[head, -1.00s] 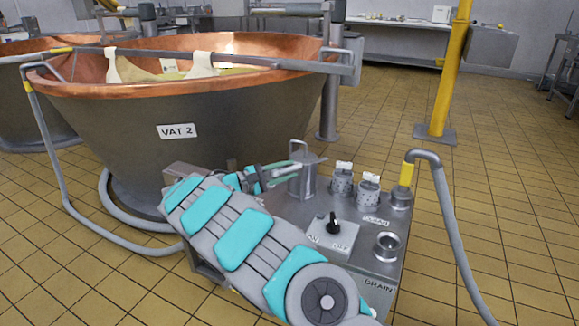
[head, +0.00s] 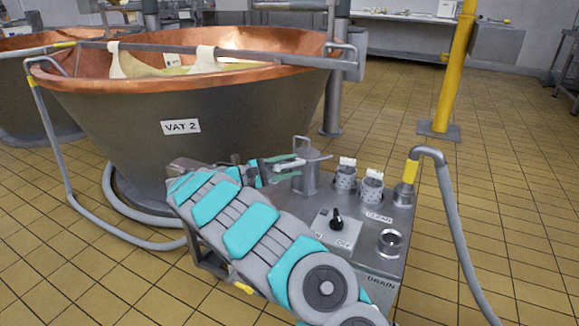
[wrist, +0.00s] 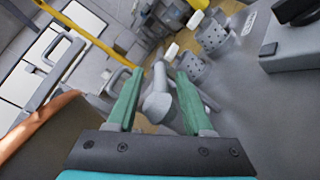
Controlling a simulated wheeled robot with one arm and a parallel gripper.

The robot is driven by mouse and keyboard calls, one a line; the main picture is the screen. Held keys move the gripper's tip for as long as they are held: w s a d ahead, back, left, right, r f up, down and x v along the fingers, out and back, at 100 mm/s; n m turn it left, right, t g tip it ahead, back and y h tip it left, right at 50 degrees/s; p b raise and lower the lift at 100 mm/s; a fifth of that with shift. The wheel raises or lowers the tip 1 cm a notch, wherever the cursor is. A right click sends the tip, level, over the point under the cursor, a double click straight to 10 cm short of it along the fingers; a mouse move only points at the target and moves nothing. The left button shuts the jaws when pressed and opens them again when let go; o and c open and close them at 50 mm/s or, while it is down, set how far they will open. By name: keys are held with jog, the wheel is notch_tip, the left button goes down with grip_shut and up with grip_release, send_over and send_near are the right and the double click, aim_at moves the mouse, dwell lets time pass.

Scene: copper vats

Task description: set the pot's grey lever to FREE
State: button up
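The grey metal pot (head: 304,181) stands on the grey console, with an upright loop handle on top. A thin grey lever (head: 320,157) sticks out to the right from its upper part. My gripper (head: 294,166), with green fingers, is at the left side of the pot in the head view. In the wrist view my gripper (wrist: 156,86) is open, its two fingers apart. A rounded grey part (wrist: 158,104) of the pot or lever shows between them, with visible gaps. I cannot read a FREE mark or tell the lever's setting.
The console also bears two perforated cylinders (head: 371,190), a black rotary knob (head: 337,219), a round metal fitting (head: 390,242) and a grey hose (head: 450,220) with a yellow collar. The copper-rimmed VAT 2 (head: 230,120) stands behind.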

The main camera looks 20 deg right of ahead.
jog(key=shift+a, duration=0.15)
jog(key=a, duration=0.7)
jog(key=shift+s+a+b, duration=0.2)
jog(key=shift+a+b, duration=0.05)
jog(key=shift+b, duration=0.1)
